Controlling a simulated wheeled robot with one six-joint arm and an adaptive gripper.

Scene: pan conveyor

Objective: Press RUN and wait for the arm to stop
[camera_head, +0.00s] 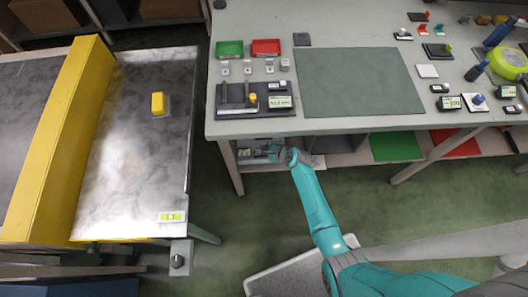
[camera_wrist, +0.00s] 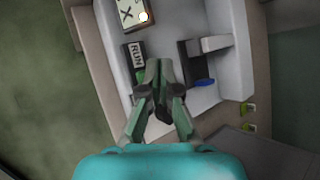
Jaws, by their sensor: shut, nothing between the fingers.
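The RUN label (camera_wrist: 136,52) is on a pale device (camera_wrist: 222,85) in the wrist view. A green part (camera_wrist: 139,80), probably the RUN button, shows just below the label, partly hidden by a finger. My gripper (camera_wrist: 160,68) is shut and empty, its tips over the device just right of the label and green part; I cannot tell whether they touch. A grey arm-like bar (camera_wrist: 216,43) sits by a dark block on the device, with a blue piece (camera_wrist: 204,83) below. In the head view my gripper (camera_head: 277,153) reaches under the bench edge, partly hiding the device.
A dial with a dark hand (camera_wrist: 131,13) is at the device's top. The bench (camera_head: 350,128) overhangs my gripper; a bench leg (camera_head: 231,168) stands to its left. A yellow-edged table (camera_head: 130,180) holding a yellow block (camera_head: 158,103) is further left. Open floor lies between.

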